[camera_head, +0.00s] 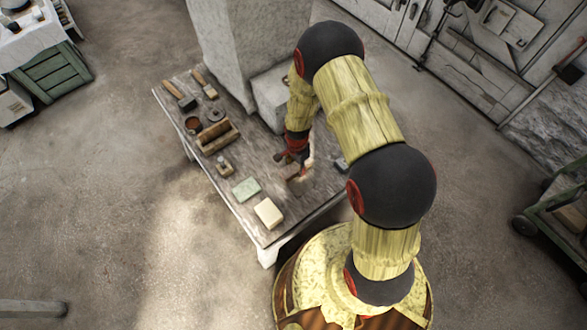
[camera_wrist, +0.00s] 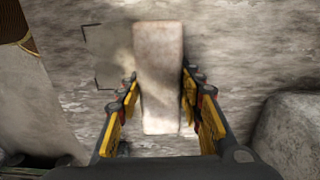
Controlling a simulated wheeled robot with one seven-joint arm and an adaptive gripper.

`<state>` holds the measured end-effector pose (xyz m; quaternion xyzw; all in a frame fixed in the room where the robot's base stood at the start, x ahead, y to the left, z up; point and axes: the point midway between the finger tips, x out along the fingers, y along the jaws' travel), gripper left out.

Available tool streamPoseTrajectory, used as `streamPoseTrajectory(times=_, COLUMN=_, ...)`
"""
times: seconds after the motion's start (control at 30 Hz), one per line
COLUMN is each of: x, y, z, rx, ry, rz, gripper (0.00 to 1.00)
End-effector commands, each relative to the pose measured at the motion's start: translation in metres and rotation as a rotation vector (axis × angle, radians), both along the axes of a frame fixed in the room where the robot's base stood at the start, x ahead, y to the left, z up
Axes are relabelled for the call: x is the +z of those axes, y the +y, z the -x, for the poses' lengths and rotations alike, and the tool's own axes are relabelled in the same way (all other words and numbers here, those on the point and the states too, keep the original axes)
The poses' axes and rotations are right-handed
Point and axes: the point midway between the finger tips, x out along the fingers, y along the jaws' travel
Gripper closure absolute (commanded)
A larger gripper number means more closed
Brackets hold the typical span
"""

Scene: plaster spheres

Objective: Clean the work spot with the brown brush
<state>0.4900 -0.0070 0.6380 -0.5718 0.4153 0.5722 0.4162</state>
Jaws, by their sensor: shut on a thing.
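My gripper (camera_head: 294,157) is low over the wooden table (camera_head: 225,190) in the head view. In the wrist view its yellow-and-black fingers (camera_wrist: 160,108) stand on either side of a pale, brownish long block, which I take for the brush (camera_wrist: 158,65), and hold it. The brush's working face is hidden from me. The work spot (camera_wrist: 103,48) is a patch framed by dark corner marks on the worn tabletop, just left of the brush in the wrist view. The brush covers the spot's right side. I cannot tell whether it touches the tabletop.
A stone block (camera_head: 271,98) and a tall pillar (camera_head: 236,45) stand behind my gripper. On the table's left are a wooden box (camera_head: 218,138), a reddish pot (camera_head: 193,125), and handled tools (camera_head: 180,97). A green block (camera_head: 245,189) and a cream block (camera_head: 268,213) lie in front. A grey block (camera_head: 342,165) lies right.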

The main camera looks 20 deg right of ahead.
Motion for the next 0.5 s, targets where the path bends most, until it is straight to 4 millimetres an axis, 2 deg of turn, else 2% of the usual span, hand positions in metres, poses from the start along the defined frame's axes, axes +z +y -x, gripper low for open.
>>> streamPoseTrajectory(times=0.5, x=-0.001, y=-0.022, z=-0.007, rx=0.0, ry=0.001, rz=0.0, gripper=0.84)
